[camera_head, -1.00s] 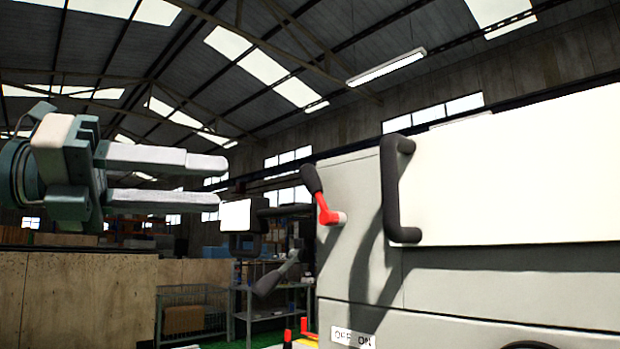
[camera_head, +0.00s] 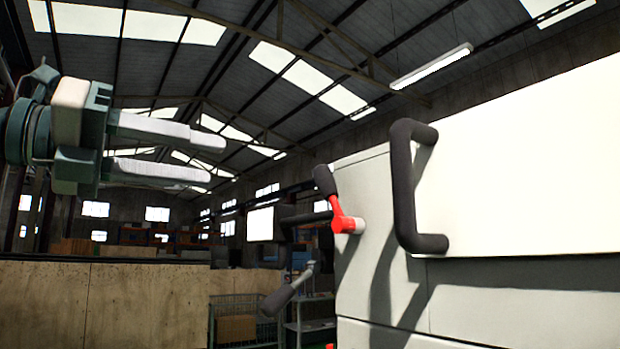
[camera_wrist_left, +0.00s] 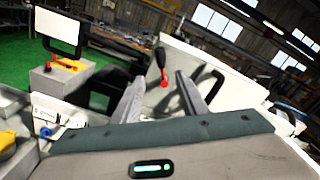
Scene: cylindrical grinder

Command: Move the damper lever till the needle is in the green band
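A red lever (camera_head: 339,212) with a black grip sits on a pale boss at the left edge of the grey machine. Its grip points up and slightly left. My left gripper (camera_head: 214,160) is open and empty, to the left of the lever and higher in the head view, with clear space between. In the left wrist view the red lever (camera_wrist_left: 162,68) shows beyond the two spread fingers, between their tips in the picture. I can make out no gauge needle or green band. My right gripper is not in view.
The grey machine (camera_head: 375,290) fills the right, with a big black handle (camera_head: 404,190) on its white panel. A wooden partition (camera_head: 130,300) stands lower left.

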